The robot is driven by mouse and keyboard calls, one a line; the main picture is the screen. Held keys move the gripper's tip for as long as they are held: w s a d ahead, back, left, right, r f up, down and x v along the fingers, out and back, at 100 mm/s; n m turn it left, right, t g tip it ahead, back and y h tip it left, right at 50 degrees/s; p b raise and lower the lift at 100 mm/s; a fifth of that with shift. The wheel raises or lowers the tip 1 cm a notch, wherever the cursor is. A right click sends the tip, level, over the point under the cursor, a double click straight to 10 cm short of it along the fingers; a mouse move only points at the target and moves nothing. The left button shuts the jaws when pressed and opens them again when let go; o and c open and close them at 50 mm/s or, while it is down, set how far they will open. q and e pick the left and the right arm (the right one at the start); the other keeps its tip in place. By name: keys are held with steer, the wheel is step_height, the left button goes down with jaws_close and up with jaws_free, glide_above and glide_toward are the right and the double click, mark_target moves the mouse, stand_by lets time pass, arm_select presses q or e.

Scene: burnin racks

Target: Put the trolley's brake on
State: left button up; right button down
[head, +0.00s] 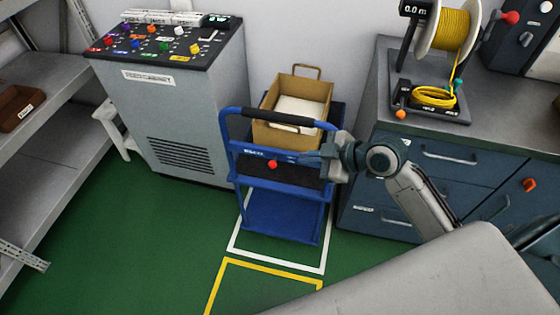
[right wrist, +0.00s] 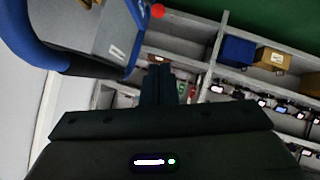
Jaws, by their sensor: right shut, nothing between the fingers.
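The blue trolley (head: 282,216) stands between the grey cabinet and the drawer unit, with a black-gripped push handle (head: 288,117) facing me. A small red knob (head: 272,164) sits at the front of the trolley below the handle; it also shows at the top of the right wrist view (right wrist: 157,11). My right gripper (head: 304,157) is shut and empty, at the trolley's front right, pointing left. Its tips are a short way right of the red knob, apart from it. The closed fingers also show in the right wrist view (right wrist: 158,82). My left gripper is not in view.
A cardboard box (head: 262,132) with white contents rides on the trolley. White floor tape (head: 280,261) surrounds the trolley's base; yellow tape (head: 262,265) lies nearer. The grey cabinet (head: 190,120) is left, the drawer unit (head: 420,185) right. Green floor at the left is clear.

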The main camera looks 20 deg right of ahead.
mark_target(275, 161)
steer(key=d+f+p+x, duration=0.1)
steer(key=f+p+x, duration=0.1)
steer(key=x, duration=1)
steer(key=shift+d+p, duration=0.35)
steer(key=shift+p, duration=0.05)
steer(key=shift+s, duration=0.1)
